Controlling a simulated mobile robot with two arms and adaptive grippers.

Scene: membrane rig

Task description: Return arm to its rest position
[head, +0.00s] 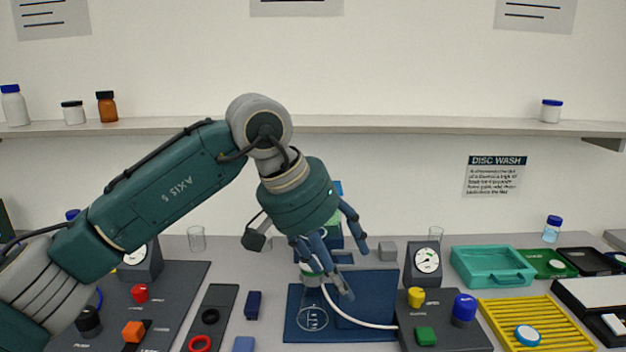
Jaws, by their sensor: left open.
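My left arm reaches in from the left and bends down at the wrist over the middle of the bench. My left gripper (345,272) has blue fingers that are spread open. A small pale and green fitting (310,277) shows behind the fingers, and a white tube (355,323) runs from near there to the right-hand control box. I cannot tell whether a finger touches the fitting. My right gripper is not in view.
A dark panel with a red knob (140,293) and orange block (133,332) lies left. At right are a control box with a gauge (427,261), a blue knob (464,308), a teal tray (493,281) and a yellow rack (565,328). A shelf (400,125) spans the wall.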

